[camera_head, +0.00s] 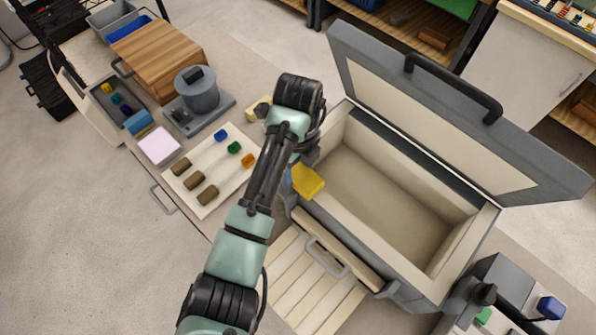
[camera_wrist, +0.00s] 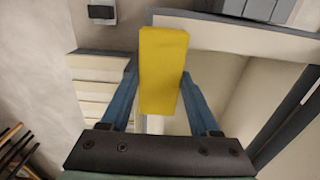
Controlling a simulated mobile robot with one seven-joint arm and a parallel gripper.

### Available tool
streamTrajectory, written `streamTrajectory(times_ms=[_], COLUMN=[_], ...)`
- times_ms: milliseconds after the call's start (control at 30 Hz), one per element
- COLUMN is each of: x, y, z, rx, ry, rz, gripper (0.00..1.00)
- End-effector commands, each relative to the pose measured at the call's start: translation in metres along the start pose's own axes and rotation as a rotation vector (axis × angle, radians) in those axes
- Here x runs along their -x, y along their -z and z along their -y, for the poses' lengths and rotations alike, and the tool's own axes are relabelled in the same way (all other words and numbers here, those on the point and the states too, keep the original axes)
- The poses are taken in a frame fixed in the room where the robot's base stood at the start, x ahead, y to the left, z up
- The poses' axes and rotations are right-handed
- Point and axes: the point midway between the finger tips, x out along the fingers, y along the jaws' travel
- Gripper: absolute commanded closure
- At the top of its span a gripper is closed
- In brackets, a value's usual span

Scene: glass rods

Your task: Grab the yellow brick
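The yellow brick (camera_head: 308,182) shows at the near left corner of the open grey box (camera_head: 415,290). My gripper (camera_head: 294,176) is at the brick, with a blue finger showing at its left side. In the wrist view the yellow brick (camera_wrist: 163,65) stands between the two blue fingers of my gripper (camera_wrist: 160,90). Both fingers lie against its sides, so the gripper is shut on it. The brick appears raised over the box's rim. Its contact with the rim, if any, is hidden.
The box's lid (camera_head: 455,115) is tilted up at the back, and its interior is empty. A slatted panel (camera_head: 310,285) lies in front.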

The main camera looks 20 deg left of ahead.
Motion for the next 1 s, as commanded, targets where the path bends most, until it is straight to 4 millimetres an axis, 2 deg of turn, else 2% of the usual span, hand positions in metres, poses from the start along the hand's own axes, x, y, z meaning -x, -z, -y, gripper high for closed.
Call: streamTrajectory(times_ms=[33,267,533,667,867,900,1000], x=[0.0,0.001,0.002,0.013,0.053,0.07,0.087], y=[0.0,0.0,-0.001,-0.001,-0.001,-0.002,-0.002], z=[0.0,0.0,0.001,0.002,0.002,0.001,0.0], rx=[0.0,0.0,0.0,-0.001,-0.003,0.001,0.001], ry=[0.001,0.001,0.002,0.005,0.008,0.004,0.001], rz=[0.0,0.0,0.001,0.003,0.006,0.005,0.004], gripper=[0.58,1.0,1.0,1.0,1.0,1.0,1.0])
